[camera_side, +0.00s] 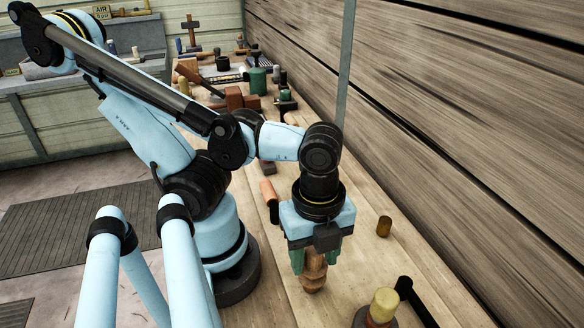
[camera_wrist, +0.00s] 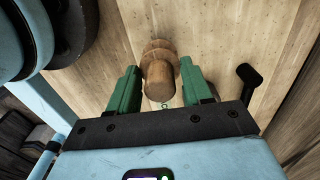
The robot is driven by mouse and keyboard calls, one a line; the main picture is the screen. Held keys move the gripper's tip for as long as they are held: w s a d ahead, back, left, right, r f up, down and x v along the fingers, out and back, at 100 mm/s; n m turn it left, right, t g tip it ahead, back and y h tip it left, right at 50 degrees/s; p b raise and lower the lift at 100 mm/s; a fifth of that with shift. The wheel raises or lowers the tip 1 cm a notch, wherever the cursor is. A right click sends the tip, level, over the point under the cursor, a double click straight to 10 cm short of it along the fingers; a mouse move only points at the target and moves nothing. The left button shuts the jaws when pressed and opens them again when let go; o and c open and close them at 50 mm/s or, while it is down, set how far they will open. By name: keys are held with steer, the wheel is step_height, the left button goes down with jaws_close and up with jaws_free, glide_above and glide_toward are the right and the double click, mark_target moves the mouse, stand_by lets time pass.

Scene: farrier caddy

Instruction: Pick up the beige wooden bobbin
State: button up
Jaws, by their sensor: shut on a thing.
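The beige wooden bobbin (camera_side: 313,278) is upright below my gripper (camera_side: 315,262) in the side view, with its ridged lower part showing and its upper part hidden between the green fingers. In the wrist view the bobbin (camera_wrist: 159,82) shows its round end and a wider flange, between the two green fingers of my gripper (camera_wrist: 160,72). My gripper is shut on the bobbin. I cannot tell whether the bobbin's lower end touches the bench or is slightly above it.
A small brown cylinder (camera_side: 384,226) stands to the right on the wooden bench. A cream-topped object (camera_side: 383,304) and a black-handled tool (camera_side: 416,301) are at the front right. An orange-brown handle (camera_side: 268,191) lies behind. Tools crowd the bench's far end; a plank wall runs along the right.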

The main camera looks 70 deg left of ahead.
jaws_close()
steer(key=shift+r, duration=0.55)
steer(key=shift+r, duration=0.35)
steer(key=shift+r, duration=0.15)
steer(key=shift+r, duration=2.45)
